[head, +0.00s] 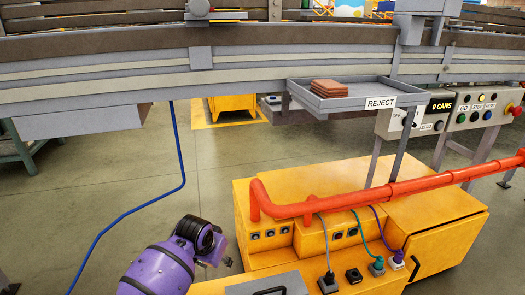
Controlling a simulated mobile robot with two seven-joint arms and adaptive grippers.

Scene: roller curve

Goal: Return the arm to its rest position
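One purple arm of mine, which I take for the left, reaches in at the bottom of the head view, left of centre. It ends in a black joint, and part of the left gripper (226,256) shows as small dark pieces just to the right of it. The gripper is seen too small and too much from the side to tell whether it is open or shut. I see no object held there. The arm is low over the floor, well in front of the conveyor. My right arm and gripper are not in view.
A grey roller conveyor (240,62) spans the top. A tray (352,100) labelled REJECT juts from it, holding a brown stack (329,88). A control box (425,118) stands right of it. A blue cable (184,160) hangs to the floor. Open floor (70,215) lies at left.

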